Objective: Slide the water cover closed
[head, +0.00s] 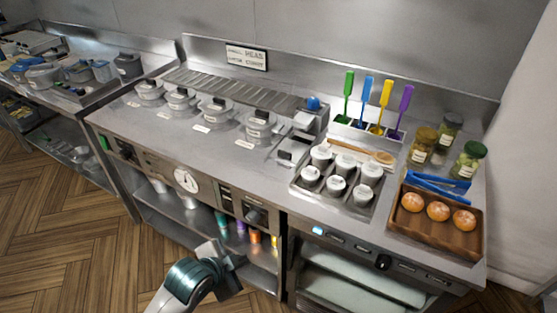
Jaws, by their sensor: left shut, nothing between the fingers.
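My left gripper (236,262) is in front of the range, low, below the counter's front edge. It looks shut and empty and touches nothing that I can make out. A metal unit with a blue knob (313,103) stands at the middle back of the counter. A small metal box (292,150) sits in front of it. This unit may carry the water cover, but I cannot make out the cover itself or how far it is open. My right gripper is out of view.
Several lidded pots (217,109) line the counter to the left. Several white-lidded cups (336,186) stand right of the metal box. Coloured utensils (366,100), jars (424,145) and a wooden tray of round buns (435,237) lie further right. A lower shelf holds coloured bottles.

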